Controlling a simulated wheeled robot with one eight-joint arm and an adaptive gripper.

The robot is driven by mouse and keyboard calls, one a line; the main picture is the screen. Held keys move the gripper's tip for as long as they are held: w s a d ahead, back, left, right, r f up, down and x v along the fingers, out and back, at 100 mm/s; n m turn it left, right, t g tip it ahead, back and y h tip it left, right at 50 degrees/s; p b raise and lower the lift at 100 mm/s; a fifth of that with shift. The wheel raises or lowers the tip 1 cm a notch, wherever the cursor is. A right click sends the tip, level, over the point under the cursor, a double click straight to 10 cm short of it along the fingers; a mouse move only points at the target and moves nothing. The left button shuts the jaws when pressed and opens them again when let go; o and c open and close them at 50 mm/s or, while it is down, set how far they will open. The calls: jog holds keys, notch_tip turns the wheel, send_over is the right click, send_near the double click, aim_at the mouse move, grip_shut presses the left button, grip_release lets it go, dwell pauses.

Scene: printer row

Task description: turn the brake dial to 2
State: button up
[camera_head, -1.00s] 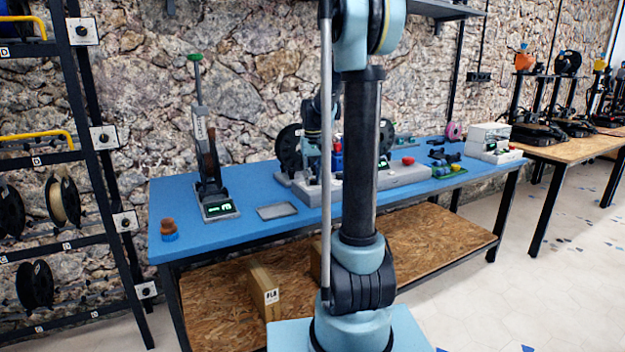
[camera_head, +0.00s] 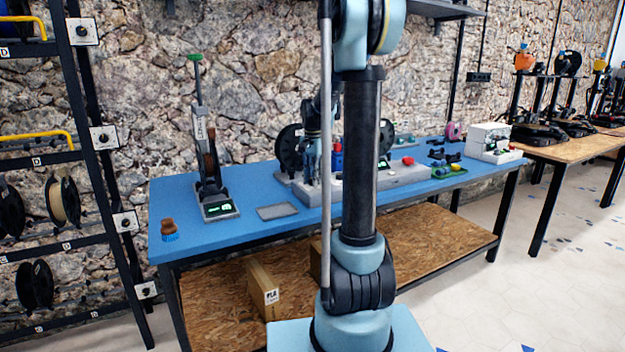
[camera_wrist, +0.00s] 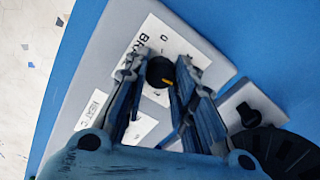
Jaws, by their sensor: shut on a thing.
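The brake dial (camera_wrist: 160,70) is a round black knob with a yellow mark near its lower edge in the wrist view. It sits on a white label reading "BRA…" (camera_wrist: 146,40), with a 0 beside the knob; the rest of the scale is hidden by the fingers. My gripper (camera_wrist: 158,75) is shut on the dial, one finger on each side. In the head view my gripper (camera_head: 312,163) is over the grey unit on the blue table, partly behind my arm, and the dial cannot be made out.
A second black knob (camera_wrist: 249,113) stands on a grey plate right of the gripper. A "HEAT" label (camera_wrist: 97,106) lies to the left.

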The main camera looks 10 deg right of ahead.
jog(key=shift+w+m, duration=0.15)
jog(key=shift+m, duration=0.45)
jog(key=shift+r, duration=0.1)
jog(key=o, duration=1.1)
notch_tip(320, 180, up, 12)
jog(key=shift+f, duration=0.1)
